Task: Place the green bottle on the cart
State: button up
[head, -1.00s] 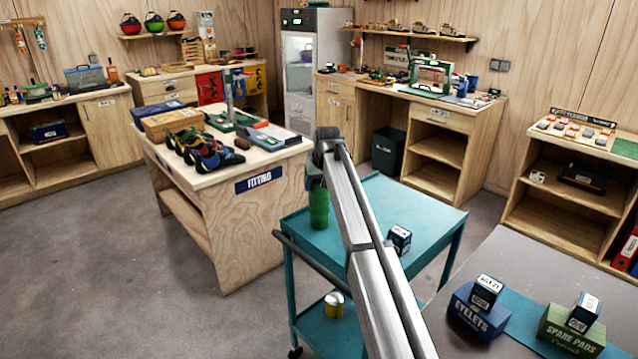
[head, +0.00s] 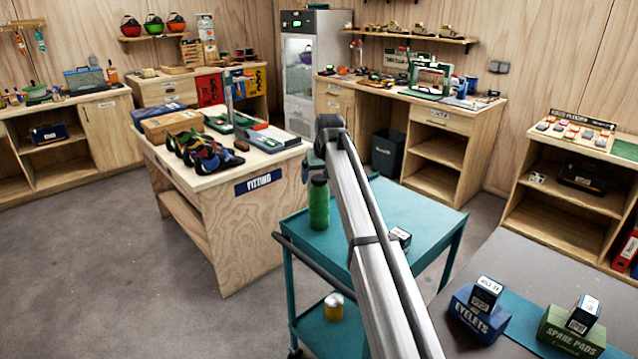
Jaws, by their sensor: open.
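The green bottle (head: 319,205) stands upright on the top shelf of the teal cart (head: 420,205), near its left side. Its dark cap shows at the top. My gripper (head: 314,172) is open just above the bottle, with a small part of it visible beside the cap. My arm hides most of the gripper and part of the cart top. I cannot see both fingertips clearly.
A yellow can (head: 334,306) stands on the cart's lower shelf. The wooden fitting table (head: 225,240) is left of the cart. A grey table (head: 540,265) with labelled boxes is at the right.

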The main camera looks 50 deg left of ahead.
jog(key=v, duration=0.7)
dwell(0.5)
